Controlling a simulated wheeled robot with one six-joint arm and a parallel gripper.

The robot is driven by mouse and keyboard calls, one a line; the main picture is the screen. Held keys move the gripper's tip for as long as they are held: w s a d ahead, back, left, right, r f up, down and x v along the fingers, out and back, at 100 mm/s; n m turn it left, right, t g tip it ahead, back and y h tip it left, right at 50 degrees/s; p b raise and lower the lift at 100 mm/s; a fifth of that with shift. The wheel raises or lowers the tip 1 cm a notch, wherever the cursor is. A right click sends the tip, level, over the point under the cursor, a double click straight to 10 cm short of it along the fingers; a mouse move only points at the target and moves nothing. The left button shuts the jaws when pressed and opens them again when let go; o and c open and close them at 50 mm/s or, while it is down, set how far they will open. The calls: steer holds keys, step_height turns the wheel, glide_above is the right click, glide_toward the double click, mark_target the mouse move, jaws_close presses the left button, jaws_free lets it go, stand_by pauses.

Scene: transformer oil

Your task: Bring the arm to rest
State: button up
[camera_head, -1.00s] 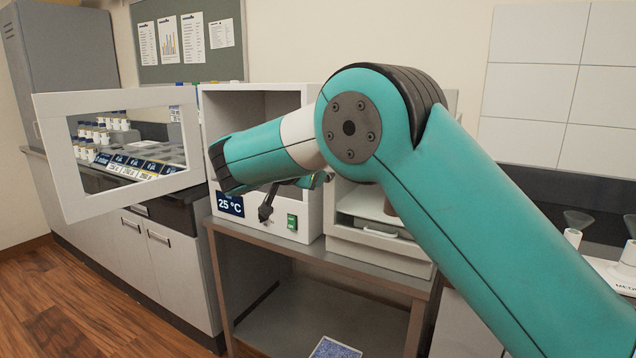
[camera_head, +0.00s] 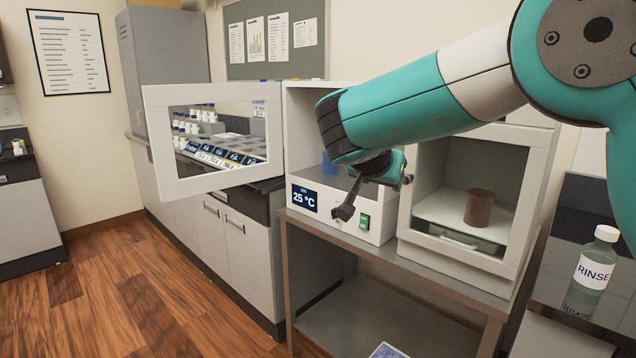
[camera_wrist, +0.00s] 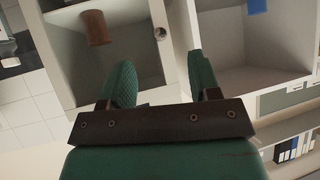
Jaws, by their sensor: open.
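My gripper (camera_wrist: 160,85) is open in the wrist view, its two green fingers apart with nothing between them. In the head view my teal and white arm reaches in from the upper right, and the gripper end (camera_head: 372,185) hangs in front of the white 25 °C cabinet (camera_head: 380,232). The fingertips are small and partly hidden there by my wrist. The arm touches nothing that I can make out.
The cabinet's windowed door (camera_head: 165,180) stands open to the left. A brown cup (camera_head: 479,208) sits in the white chamber on the right; it also shows in the wrist view (camera_wrist: 97,28). A RINSE bottle (camera_head: 596,258) stands far right. The floor at left is clear.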

steer(key=s+a+f+n+g+y+p, duration=0.1)
steer(key=s+n+g+y, duration=0.3)
steer(key=s, duration=1.4)
steer(key=s+a+f+n+g+y+p, duration=0.1)
steer(key=s+n+g+y, duration=0.4)
steer(key=s+n, duration=0.5)
steer(key=s+a+f+y, duration=0.1)
steer(key=s+f, duration=0.1)
steer(key=s, duration=0.7)
steer(key=shift+s+n, duration=0.3)
